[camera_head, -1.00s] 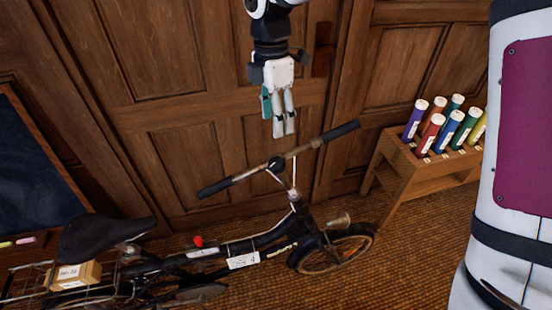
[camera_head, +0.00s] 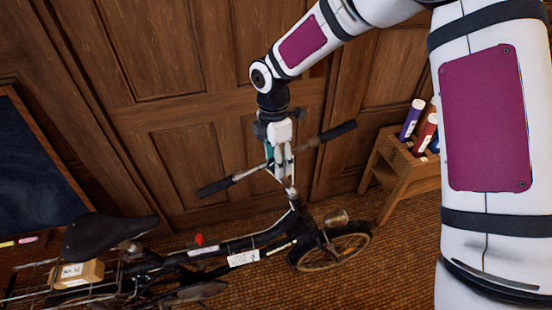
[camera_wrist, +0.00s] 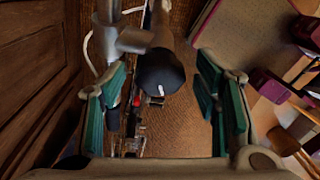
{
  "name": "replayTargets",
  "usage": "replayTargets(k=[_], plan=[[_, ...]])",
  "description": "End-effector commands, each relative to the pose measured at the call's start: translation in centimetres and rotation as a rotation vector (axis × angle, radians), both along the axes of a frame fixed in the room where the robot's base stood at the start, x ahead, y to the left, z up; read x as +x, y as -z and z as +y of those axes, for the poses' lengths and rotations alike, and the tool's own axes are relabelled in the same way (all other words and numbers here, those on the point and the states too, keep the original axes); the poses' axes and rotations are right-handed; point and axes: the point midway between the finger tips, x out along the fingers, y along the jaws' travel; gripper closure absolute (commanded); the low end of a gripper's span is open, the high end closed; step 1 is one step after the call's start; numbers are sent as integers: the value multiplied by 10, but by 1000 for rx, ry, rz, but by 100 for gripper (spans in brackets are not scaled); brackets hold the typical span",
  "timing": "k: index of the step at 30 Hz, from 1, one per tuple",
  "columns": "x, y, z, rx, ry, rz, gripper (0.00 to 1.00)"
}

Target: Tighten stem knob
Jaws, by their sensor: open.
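The stem knob (camera_wrist: 161,72) is a dark rounded knob with a white mark, in the upper middle of the wrist view. It lies between the lines of my two fingers and is not clamped. My gripper (camera_head: 281,172) is open, pointing down over the handlebar stem of the bicycle (camera_head: 262,240) in the head view. Its teal pads show left and right in the wrist view, with a gap around the knob. In the head view my gripper hides the knob. The handlebar (camera_head: 248,174) runs behind my fingers, and the metal stem shows beside the knob in the wrist view.
A red knob (camera_head: 198,239) sits on the bicycle frame. A saddle (camera_head: 105,236) and a wire basket with a small box (camera_head: 78,273) are at left. A wooden rack (camera_head: 402,165) with coloured tubes stands at right, partly behind my arm. A wood-panelled wall is close behind.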

Motion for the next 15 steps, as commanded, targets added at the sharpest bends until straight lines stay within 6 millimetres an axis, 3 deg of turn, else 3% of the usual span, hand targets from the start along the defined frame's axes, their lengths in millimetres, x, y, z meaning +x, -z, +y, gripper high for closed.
replayTargets(k=[5,11,15], plan=[[0,0,0,0,0,0,46],[0,0,0,0,0,0,91],[0,0,0,0,1,-1,92]])
